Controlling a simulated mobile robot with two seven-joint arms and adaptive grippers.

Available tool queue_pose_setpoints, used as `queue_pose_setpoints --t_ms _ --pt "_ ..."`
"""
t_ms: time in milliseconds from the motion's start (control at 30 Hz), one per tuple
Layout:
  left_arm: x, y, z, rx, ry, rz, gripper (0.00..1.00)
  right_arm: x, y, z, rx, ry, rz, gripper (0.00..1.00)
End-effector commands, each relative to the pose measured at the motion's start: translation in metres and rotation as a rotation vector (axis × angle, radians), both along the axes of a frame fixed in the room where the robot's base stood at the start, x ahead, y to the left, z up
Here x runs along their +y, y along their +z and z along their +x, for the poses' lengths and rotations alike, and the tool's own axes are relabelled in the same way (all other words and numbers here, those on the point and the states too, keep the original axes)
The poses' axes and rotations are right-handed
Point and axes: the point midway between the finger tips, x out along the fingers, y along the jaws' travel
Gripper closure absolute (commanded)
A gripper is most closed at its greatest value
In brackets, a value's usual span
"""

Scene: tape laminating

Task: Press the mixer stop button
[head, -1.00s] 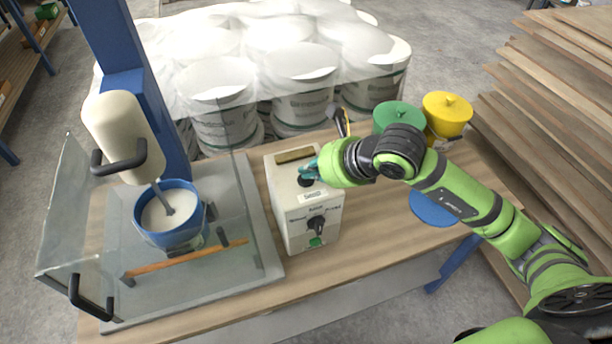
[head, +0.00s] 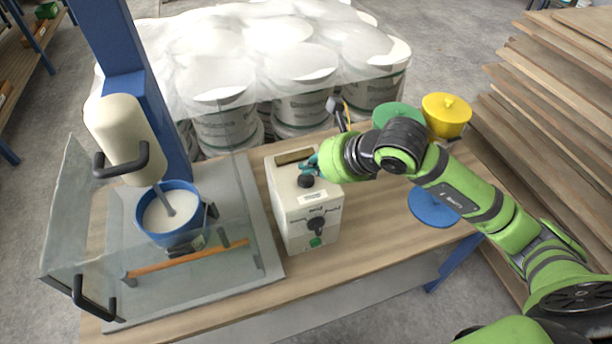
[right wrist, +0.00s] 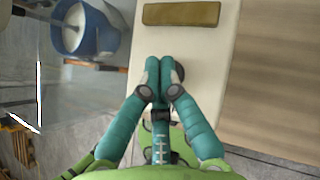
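The white mixer control box (head: 298,215) stands on the table beside the mixer. A black round button (head: 305,181) is on its top, and a black knob (head: 316,224) and a green button (head: 315,242) are on its front. I cannot read which is labelled stop. My right gripper (head: 312,166) is over the top of the box, just behind the black button. In the right wrist view its teal fingertips (right wrist: 160,66) are together with nothing between them, partly hiding the black button (right wrist: 178,72). I cannot tell whether they touch it. My left gripper is not in view.
The mixer (head: 122,138) has its whisk in a blue bucket (head: 170,237) of white material, behind a clear guard (head: 65,215). Green (head: 397,113) and yellow (head: 446,112) containers stand behind my right arm. Wrapped white buckets (head: 224,128) are behind the table.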

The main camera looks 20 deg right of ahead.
Motion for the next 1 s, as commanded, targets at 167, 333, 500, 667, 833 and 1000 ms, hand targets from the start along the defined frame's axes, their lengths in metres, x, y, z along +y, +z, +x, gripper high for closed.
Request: queue_pose_setpoints --t_ms 167,333,500,667,833,1000 --pt "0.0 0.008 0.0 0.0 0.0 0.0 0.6 0.0 0.013 0.0 -0.002 0.0 -0.001 1.0" --pt "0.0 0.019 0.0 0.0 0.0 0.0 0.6 0.0 0.031 0.0 -0.002 0.0 0.001 1.0" --pt "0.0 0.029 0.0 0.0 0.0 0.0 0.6 0.0 0.047 0.0 -0.001 -0.001 0.0 1.0" --pt "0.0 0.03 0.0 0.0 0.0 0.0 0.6 0.0 0.051 0.0 0.0 0.0 0.0 1.0" --pt "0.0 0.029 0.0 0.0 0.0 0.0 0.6 0.0 0.05 0.0 0.0 0.0 0.0 1.0" --pt "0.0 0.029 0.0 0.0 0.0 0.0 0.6 0.0 0.05 0.0 0.0 0.0 0.0 1.0"
